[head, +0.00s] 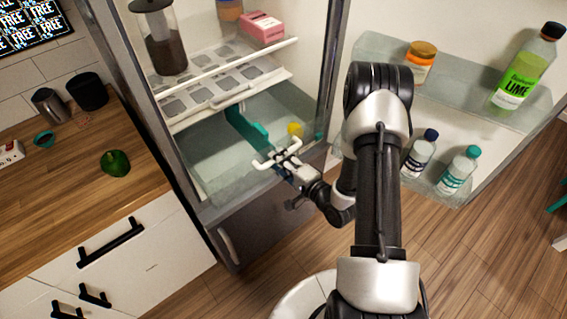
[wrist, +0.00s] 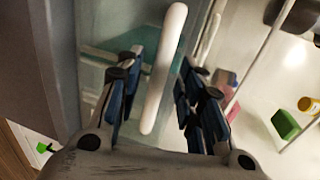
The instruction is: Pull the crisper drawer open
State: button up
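The crisper drawer (head: 215,172) is the clear bin low in the open fridge, with a teal item (head: 246,128) and a small yellow item (head: 295,129) seen in or through it. A white bar handle (head: 268,163) is on its front. My gripper (head: 284,165) is at this handle. In the wrist view the white handle (wrist: 163,70) runs between the fingers of my gripper (wrist: 162,88), with visible gaps on both sides. The fingers are apart and do not appear to clamp it. My gripper partly hides the handle in the head view.
The fridge door stands open at the right with bottles on its shelves, including a lime bottle (head: 523,70). A wooden counter (head: 60,190) with drawers is at the left. Open wood floor (head: 440,255) lies in front.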

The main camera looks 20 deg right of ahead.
jog(key=v, duration=1.2)
jog(key=w+d+r+n+g+h, duration=0.1)
jog(key=d+r+n+g+h, duration=0.15)
jog(key=r+n, duration=0.35)
jog(key=w+d+r+n+g+h, duration=0.1)
jog(key=w+r+n+g+h, duration=0.1)
jog(key=r+n+g+h, duration=0.35)
jog(key=s+a+r+n+g+y, duration=0.1)
jog(key=s+a+r, duration=0.5)
jog(key=s, duration=0.4)
jog(key=s+a+r+n+g+y, duration=0.1)
jog(key=s+a+r+n+y, duration=0.1)
jog(key=s+a+r, duration=0.5)
jog(key=s, duration=0.3)
jog(key=shift+s+a, duration=0.15)
